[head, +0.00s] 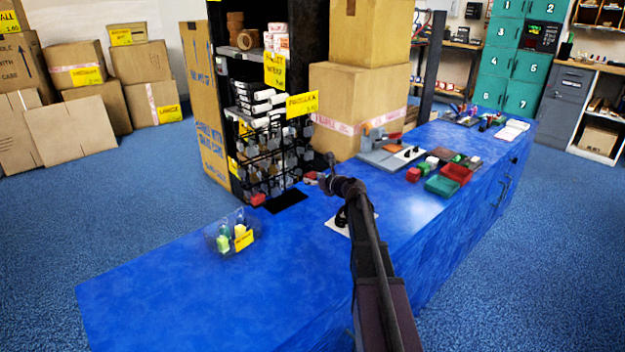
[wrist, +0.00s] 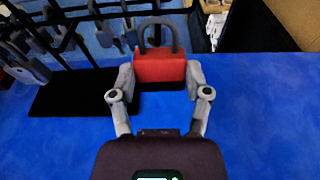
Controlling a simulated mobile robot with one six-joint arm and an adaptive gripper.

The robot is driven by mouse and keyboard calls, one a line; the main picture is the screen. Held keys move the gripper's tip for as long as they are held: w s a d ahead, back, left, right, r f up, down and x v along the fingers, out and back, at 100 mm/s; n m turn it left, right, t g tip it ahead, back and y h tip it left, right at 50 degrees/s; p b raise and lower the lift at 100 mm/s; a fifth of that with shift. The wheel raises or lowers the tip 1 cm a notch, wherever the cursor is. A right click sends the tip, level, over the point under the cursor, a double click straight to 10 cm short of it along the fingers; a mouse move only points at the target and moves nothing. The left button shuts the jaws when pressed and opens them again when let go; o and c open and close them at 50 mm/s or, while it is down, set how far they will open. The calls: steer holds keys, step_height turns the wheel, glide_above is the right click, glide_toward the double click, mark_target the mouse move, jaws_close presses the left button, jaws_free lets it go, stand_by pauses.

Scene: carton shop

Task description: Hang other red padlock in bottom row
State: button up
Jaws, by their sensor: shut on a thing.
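My gripper (wrist: 160,82) is shut on a red padlock (wrist: 160,68), with one finger on each side of its body. The padlock's dark shackle points away from the gripper, toward the rack. In the head view my gripper (head: 318,180) is beside the lower right of the padlock rack (head: 270,150), and the held padlock (head: 310,176) shows small at its tip. Another red padlock (head: 258,199) is at the rack's bottom front edge. Several grey padlocks hang in rows on the rack's hooks. Whether the held shackle touches a hook cannot be told.
A clear bin (head: 232,232) with green and yellow items stands front left on the blue counter (head: 180,290). A black mat (head: 286,201) lies below the rack. Cartons (head: 355,100) stand behind my gripper. Red and green trays (head: 455,174) sit to the right.

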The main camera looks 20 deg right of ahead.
mark_target(310, 153)
steer(key=o, duration=1.1)
steer(key=shift+c, duration=0.2)
step_height(310, 153, up, 9)
steer(key=p, duration=0.9)
steer(key=shift+r, duration=0.1)
